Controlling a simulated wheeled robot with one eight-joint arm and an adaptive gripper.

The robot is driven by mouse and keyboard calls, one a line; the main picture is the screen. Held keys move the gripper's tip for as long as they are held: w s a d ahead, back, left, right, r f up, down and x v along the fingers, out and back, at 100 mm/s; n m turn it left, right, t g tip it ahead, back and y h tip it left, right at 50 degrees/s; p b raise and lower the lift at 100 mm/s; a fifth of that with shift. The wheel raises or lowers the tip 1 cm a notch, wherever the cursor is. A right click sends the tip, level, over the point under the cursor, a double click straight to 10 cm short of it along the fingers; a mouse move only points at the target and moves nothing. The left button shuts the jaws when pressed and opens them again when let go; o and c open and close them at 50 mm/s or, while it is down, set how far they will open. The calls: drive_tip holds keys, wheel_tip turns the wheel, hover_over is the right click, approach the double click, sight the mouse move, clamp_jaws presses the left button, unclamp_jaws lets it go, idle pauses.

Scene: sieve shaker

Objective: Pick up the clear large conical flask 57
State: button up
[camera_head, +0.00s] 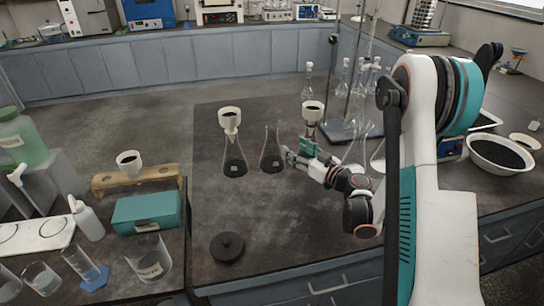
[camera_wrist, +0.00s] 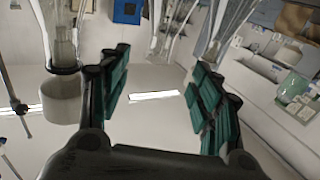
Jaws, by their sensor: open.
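Three clear conical flasks with dark contents stand on the dark bench in the head view. The left one (camera_head: 235,160) has a white funnel cup (camera_head: 229,118) on top. The middle one (camera_head: 271,155) has an open neck. The third, under another white funnel cup (camera_head: 312,110), is mostly hidden behind my gripper. I cannot read which is 57. My gripper (camera_head: 299,153) is just right of the middle flask, its teal-padded fingers apart. In the wrist view my gripper (camera_wrist: 162,85) is open with nothing between the pads; clear flask glass (camera_wrist: 165,25) shows beyond them.
Clear glassware (camera_head: 372,78) and a stand with a grey base (camera_head: 349,131) are behind my arm. A black round lid (camera_head: 227,246) lies at the front. A teal box (camera_head: 146,212) and beakers (camera_head: 149,259) are at left.

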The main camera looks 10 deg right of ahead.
sight(276, 136)
drive_tip(key=x, duration=0.7)
drive_tip(key=shift+w+a+f, duration=0.1)
drive_tip(key=shift+b+x, duration=1.25)
drive_tip(key=shift+x, duration=1.75)
drive_tip(key=shift+a, duration=0.1)
clamp_jaws()
